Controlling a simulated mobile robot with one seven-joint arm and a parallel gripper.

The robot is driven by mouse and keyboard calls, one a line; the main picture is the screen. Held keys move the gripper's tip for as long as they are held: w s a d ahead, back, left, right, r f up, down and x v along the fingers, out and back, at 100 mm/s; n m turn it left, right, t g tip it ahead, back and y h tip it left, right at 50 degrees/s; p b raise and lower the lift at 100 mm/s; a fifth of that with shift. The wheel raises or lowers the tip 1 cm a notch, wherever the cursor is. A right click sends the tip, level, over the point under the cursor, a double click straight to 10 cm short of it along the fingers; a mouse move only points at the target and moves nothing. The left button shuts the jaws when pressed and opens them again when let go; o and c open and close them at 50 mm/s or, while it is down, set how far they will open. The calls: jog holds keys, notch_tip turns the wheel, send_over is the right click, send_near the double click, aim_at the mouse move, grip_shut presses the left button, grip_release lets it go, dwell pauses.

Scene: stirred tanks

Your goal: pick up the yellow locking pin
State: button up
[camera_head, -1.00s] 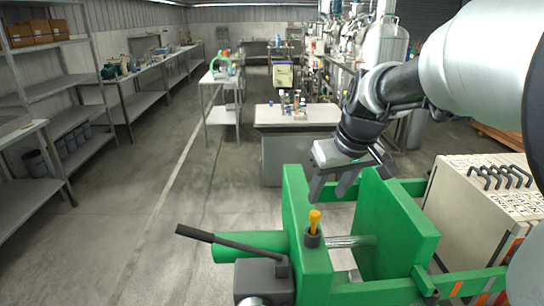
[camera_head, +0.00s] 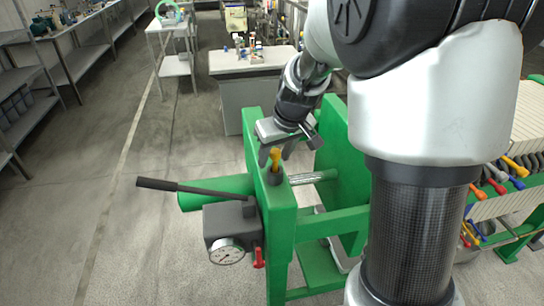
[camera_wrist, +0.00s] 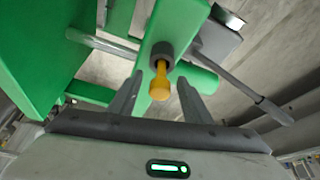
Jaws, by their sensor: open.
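The yellow locking pin (camera_head: 275,155) stands upright in a dark collar (camera_head: 274,177) on top of the green press frame (camera_head: 257,150). In the wrist view the yellow pin (camera_wrist: 160,82) shows between my two fingers, with its round head toward me and its stem in the dark collar (camera_wrist: 163,54). My gripper (camera_head: 277,158) is open and sits just above and behind the pin in the head view. In the wrist view the fingers of my gripper (camera_wrist: 157,92) stand on either side of the pin head, apart from it as far as I can see.
A black-handled lever (camera_head: 190,188) reaches left from the pump block with a gauge (camera_head: 227,251). A steel rod (camera_head: 315,176) spans the green plates. A grey bench (camera_head: 252,62) stands behind. Tools hang at the right.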

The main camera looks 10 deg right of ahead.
grip_shut()
jog(key=shift+r, duration=0.1)
